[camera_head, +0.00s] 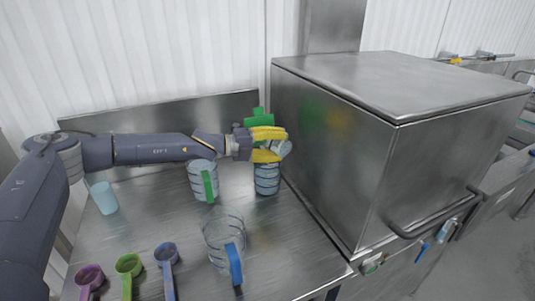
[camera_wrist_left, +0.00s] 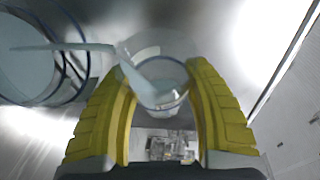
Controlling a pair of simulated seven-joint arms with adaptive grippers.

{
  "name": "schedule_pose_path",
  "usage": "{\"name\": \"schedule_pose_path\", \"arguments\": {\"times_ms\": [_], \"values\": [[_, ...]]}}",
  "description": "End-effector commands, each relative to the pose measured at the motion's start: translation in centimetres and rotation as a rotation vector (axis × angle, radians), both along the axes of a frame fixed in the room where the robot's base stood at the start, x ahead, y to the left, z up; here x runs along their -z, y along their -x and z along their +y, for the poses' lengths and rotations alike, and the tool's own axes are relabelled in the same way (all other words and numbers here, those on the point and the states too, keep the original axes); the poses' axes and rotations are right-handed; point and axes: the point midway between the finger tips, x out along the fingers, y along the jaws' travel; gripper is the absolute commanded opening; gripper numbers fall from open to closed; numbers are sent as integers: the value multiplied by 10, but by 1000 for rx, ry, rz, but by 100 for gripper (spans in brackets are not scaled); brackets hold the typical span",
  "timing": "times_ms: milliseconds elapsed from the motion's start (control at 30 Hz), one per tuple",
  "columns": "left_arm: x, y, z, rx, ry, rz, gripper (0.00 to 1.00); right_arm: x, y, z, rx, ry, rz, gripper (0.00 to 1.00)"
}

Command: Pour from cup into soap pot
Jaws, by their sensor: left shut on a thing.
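My left gripper (camera_head: 272,146) has yellow fingers and is shut on a small clear, pale cup (camera_head: 284,149), which looks tilted. In the left wrist view the cup (camera_wrist_left: 160,92) sits between the two yellow fingers (camera_wrist_left: 163,110). Just below the gripper stands a clear pot with dark bands (camera_head: 267,181); I cannot tell for sure that it is the soap pot. A pale blue, streak-like shape (camera_wrist_left: 90,47) runs across the wrist view to the cup; I cannot tell whether it is liquid. My right gripper is not in view.
A clear jug with a green handle (camera_head: 202,181) and one with a blue handle (camera_head: 222,243) stand on the steel table (camera_head: 140,235). A pale blue cup (camera_head: 104,198) is at left. Coloured scoops (camera_head: 129,265) lie in front. A large steel box (camera_head: 350,160) stands close at right.

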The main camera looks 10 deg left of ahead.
Motion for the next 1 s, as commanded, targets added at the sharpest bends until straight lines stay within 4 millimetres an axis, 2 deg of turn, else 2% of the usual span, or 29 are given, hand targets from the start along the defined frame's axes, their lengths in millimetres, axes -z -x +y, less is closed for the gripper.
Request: {"name": "schedule_pose_path", "arguments": {"times_ms": [833,1000], "values": [[-4,-2,2,1,68,52,19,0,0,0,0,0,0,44],[8,9,-11,5,-141,-110,19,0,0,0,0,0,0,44]]}}
